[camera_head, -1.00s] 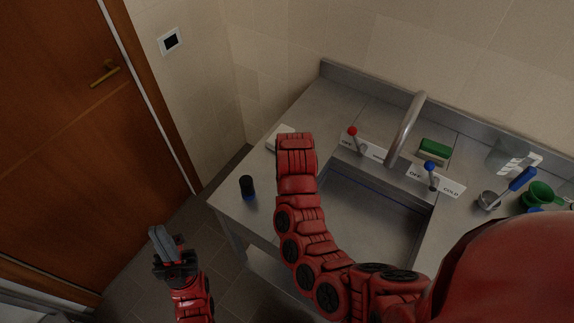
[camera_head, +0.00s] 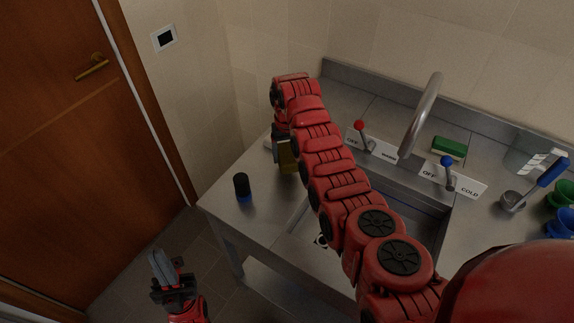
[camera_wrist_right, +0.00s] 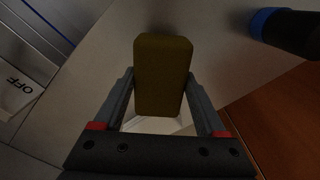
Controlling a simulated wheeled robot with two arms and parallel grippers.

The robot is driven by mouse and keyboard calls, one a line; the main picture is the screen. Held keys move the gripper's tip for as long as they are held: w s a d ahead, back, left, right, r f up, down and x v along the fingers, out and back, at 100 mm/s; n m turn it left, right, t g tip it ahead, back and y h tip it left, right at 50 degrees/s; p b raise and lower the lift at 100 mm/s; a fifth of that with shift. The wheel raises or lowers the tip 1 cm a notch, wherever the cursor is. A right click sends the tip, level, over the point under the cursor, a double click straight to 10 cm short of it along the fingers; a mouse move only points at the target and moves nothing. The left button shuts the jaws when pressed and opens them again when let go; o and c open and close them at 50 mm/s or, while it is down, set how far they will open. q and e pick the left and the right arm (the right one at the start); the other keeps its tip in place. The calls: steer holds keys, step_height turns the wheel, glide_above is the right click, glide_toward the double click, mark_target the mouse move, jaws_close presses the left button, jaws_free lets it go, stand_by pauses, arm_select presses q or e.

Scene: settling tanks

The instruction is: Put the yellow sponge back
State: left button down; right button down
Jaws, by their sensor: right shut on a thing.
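The yellow sponge (camera_wrist_right: 163,70) is between the two fingers of my right gripper (camera_wrist_right: 160,84), which is shut on it. In the head view the sponge (camera_head: 288,158) shows partly, beside my right arm and over the left part of the counter. A pale dish-like thing (camera_wrist_right: 152,125) lies behind the sponge in the wrist view, mostly hidden. I cannot tell whether the sponge touches the counter. My left gripper (camera_head: 167,270) hangs low at the left, off the counter and apart from the sponge; its opening is unclear.
A black cylinder with a blue end (camera_head: 242,187) stands near the counter's left edge. The faucet (camera_head: 421,115) rises beside the sink. A blue-handled tool (camera_head: 552,171) and cups are at right.

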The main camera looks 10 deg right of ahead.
mark_target(287, 161)
steer(key=shift+f+p, duration=0.65)
step_height(287, 161, down, 2)
steer(key=shift+w+f, duration=0.1)
steer(key=shift+f, duration=0.05)
steer(key=shift+f, duration=0.1)
